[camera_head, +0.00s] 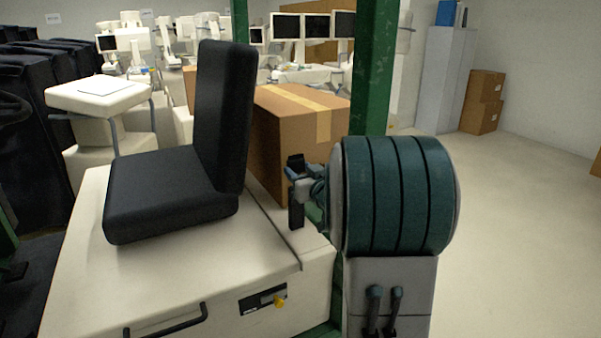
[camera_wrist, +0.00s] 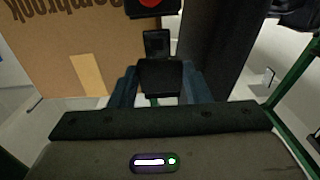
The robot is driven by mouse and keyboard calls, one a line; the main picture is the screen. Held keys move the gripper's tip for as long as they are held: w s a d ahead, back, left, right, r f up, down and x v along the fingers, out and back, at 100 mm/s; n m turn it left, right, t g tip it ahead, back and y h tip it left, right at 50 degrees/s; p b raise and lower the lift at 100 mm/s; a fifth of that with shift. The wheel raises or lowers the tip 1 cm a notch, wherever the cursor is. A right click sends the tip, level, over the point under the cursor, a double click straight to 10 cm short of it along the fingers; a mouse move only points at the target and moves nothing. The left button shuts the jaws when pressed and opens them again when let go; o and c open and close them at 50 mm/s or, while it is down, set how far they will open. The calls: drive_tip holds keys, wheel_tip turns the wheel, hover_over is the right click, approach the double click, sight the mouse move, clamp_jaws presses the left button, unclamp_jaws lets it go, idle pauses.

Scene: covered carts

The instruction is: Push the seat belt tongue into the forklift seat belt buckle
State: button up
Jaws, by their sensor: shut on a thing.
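My gripper (camera_head: 295,184) is shut on the dark seat belt tongue (camera_head: 295,162), just right of the black seat. In the wrist view, the two blue-grey fingers (camera_wrist: 158,85) close on the tongue's black body, and its narrower plate (camera_wrist: 157,43) points to the top of the picture. The black buckle (camera_wrist: 138,10) with a red button is cut off by the top edge there, in line with the plate and with a small gap in the picture. In the head view, the buckle seems to be the dark upright piece (camera_head: 296,214) below my gripper. Its slot is not clear.
The black seat (camera_head: 170,190) stands on a cream forklift body (camera_head: 220,255), close left of my gripper. A large cardboard box (camera_head: 270,140) stands close behind, beside a green post (camera_head: 375,70). Open floor (camera_head: 520,230) lies at the right.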

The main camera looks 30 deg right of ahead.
drive_tip(key=shift+f+b, duration=0.15)
drive_tip(key=shift+b, duration=0.15)
idle(0.4)
drive_tip(key=shift+f+b, duration=0.3)
drive_tip(key=shift+b, duration=0.05)
drive_tip(key=shift+f+b, duration=1.55)
drive_tip(key=shift+f, duration=0.1)
drive_tip(key=shift+r, duration=0.1)
drive_tip(key=shift+r+p, duration=0.65)
drive_tip(key=shift+r, duration=0.35)
drive_tip(key=shift+w+r, duration=0.1)
drive_tip(key=shift+r, duration=0.4)
drive_tip(key=shift+c, duration=1.3)
drive_tip(key=shift+s+r+p, duration=0.25)
drive_tip(key=shift+r+p, duration=0.15)
drive_tip(key=shift+p, duration=0.05)
drive_tip(key=shift+w+f, duration=0.15)
drive_tip(key=shift+w, duration=0.05)
drive_tip(key=shift+s, duration=0.1)
